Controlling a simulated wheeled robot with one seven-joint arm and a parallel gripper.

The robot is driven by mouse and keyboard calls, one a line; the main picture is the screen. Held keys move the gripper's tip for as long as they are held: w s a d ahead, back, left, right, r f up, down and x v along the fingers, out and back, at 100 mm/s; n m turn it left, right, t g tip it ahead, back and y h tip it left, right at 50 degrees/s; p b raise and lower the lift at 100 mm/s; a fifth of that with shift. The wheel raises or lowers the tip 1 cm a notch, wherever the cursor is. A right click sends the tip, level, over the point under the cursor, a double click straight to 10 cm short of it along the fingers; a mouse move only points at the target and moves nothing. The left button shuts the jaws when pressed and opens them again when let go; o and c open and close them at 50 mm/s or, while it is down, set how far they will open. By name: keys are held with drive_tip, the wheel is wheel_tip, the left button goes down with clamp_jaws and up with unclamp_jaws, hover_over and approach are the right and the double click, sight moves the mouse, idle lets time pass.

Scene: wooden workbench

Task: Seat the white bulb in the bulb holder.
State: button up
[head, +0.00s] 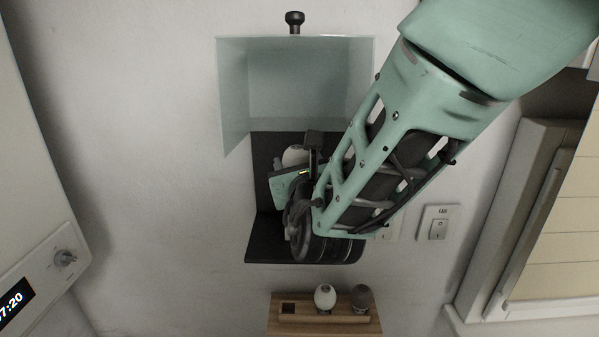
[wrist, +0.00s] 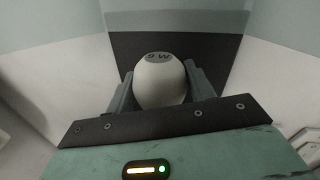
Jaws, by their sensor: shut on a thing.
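My gripper (wrist: 161,105) is shut on a white bulb (wrist: 160,80) with a grey "9 W" mark on its end; a finger is on each side of it. In the head view the held bulb (head: 293,155) shows partly behind my gripper, in front of a black panel (head: 262,160) on the wall. The bulb holder cannot be made out; my arm and gripper cover much of the panel. I cannot tell whether the bulb touches a socket.
A clear greenish cover (head: 300,80) with a black knob (head: 294,20) stands above the panel. Below, a wooden block (head: 350,328) carries another white bulb (head: 325,296), a grey bulb (head: 362,297) and an empty square hole. A wall switch (head: 438,228) is at right.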

drive_tip(key=shift+w, duration=0.15)
drive_tip(key=shift+f+b, duration=0.5)
drive_tip(key=shift+f, duration=0.95)
wheel_tip(320, 180, down, 5)
drive_tip(key=b, duration=0.5)
drive_tip(key=shift+r, duration=0.1)
drive_tip(key=shift+f+b, duration=0.45)
drive_tip(key=shift+b, duration=0.1)
drive_tip(key=o, duration=1.1)
drive_tip(key=shift+c, duration=0.2)
drive_tip(key=s+d+b, duration=0.2)
drive_tip(key=s+b, duration=0.4)
drive_tip(key=s, duration=1.1)
drive_tip(key=shift+s+d, duration=0.15)
drive_tip(key=shift+d, duration=0.25)
